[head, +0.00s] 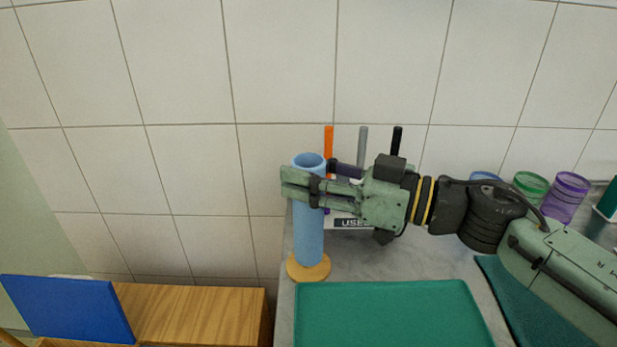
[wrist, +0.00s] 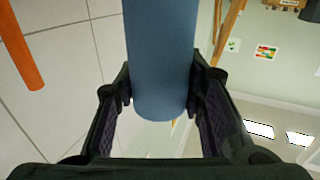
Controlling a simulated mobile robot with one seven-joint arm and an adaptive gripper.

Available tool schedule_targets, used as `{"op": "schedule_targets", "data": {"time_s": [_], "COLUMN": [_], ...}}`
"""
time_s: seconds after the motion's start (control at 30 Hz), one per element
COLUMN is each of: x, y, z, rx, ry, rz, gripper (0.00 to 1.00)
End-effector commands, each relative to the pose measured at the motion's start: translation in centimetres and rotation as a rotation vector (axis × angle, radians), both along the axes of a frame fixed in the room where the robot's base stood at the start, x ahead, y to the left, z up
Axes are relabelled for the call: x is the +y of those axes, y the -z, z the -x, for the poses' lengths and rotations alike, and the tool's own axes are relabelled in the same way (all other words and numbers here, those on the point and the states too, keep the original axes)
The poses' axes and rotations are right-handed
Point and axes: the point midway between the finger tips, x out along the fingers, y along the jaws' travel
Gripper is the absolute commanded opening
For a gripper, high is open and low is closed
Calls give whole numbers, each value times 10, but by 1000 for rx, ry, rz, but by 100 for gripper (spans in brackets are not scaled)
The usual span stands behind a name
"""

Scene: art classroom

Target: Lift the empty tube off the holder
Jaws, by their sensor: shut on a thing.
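The tube (head: 309,235) is light blue, hollow and upright in the head view, with its open top showing. Its lower end meets a round wooden holder base (head: 294,268); whether there is a small gap there I cannot tell. My gripper (head: 302,188) comes in from the right and is shut on the upper part of the tube, just below its rim. In the wrist view the tube (wrist: 162,55) fills the middle, with a finger on each side. Any inner part of the holder is hidden by the tube.
A green tray (head: 390,315) lies on the grey counter in front. Orange (head: 328,145), grey (head: 362,145) and black (head: 397,140) sticks stand behind my gripper, near a label reading "USED". Coloured cups (head: 569,195) stand at right. A tiled wall is close behind.

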Motion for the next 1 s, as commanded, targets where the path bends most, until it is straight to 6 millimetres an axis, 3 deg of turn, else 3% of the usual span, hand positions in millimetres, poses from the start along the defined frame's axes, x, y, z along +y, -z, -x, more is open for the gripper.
{"op": "schedule_targets", "data": {"time_s": [0.03, 0.6, 0.8, 1.0], "x": [0, 0, 0, 0], "y": [-15, -122, -147, -159], "z": [0, 0, 0, 0], "rx": [-1, -1, -1, 0], "ry": [0, 0, 0, -1], "rz": [0, 0, 2, 1], "gripper": [24, 24, 24, 24]}}
